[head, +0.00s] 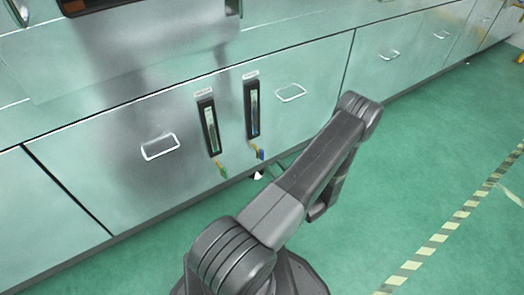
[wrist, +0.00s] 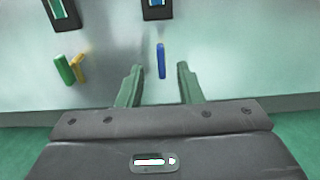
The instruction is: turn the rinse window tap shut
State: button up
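Two upright sight windows in dark frames are on the metal cabinet front: a left one (head: 210,127) with green in its glass and a right one (head: 252,107) with blue. Their labels are too small to read, so I cannot tell which is the rinse window. A green tap handle (wrist: 64,69) beside a yellow piece (wrist: 79,68) is below the left window. A blue tap handle (wrist: 161,60) is below the right window, upright in the wrist view. My gripper (wrist: 157,78) is open and empty, the blue handle just beyond and between its fingertips. The arm mostly hides the gripper in the head view.
The cabinet has pull handles to the left (head: 160,146) and right (head: 290,92) of the windows. The green floor (head: 400,160) is open to the right, crossed by a striped line (head: 438,238). The cabinet's lower edge is close below the taps.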

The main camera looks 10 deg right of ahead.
aim_at(262, 151)
jog(key=b+x, duration=0.1)
jog(key=x, duration=0.9)
jog(key=shift+f, duration=0.1)
grip_shut()
